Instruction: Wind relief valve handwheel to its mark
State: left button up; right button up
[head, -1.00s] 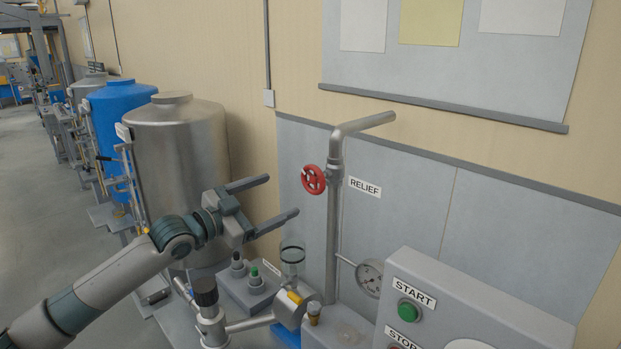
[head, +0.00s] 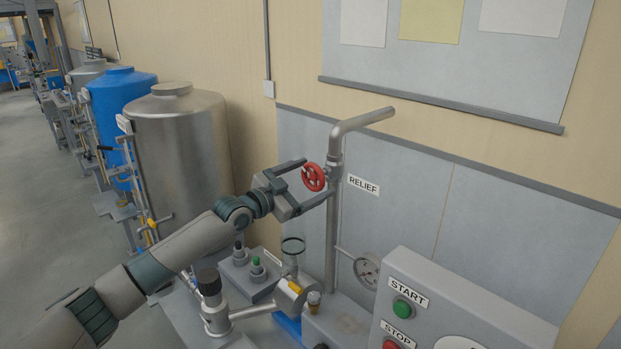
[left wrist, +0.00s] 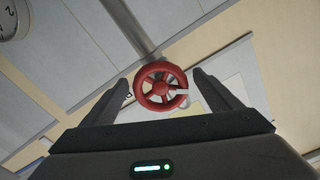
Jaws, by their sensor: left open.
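The red relief valve handwheel (head: 313,176) sits on the vertical grey relief pipe (head: 333,230), beside the RELIEF label (head: 363,186). My left gripper (head: 318,178) is open, with one finger above and one below the handwheel in the head view. In the left wrist view the handwheel (left wrist: 161,87) lies between the two open fingers, with a gap on each side. I cannot tell how deep the wheel sits between the fingers. My right gripper is not in view.
Below stand a pressure gauge (head: 367,271), a grey control box (head: 460,310) with a green START button (head: 403,308) and a red STOP button, and a black-topped fitting (head: 209,283). A steel tank (head: 180,150) and a blue tank (head: 115,100) stand left.

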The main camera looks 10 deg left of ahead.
pick_arm(q)
jog(key=c, duration=1.1)
jog(key=shift+n, duration=0.4)
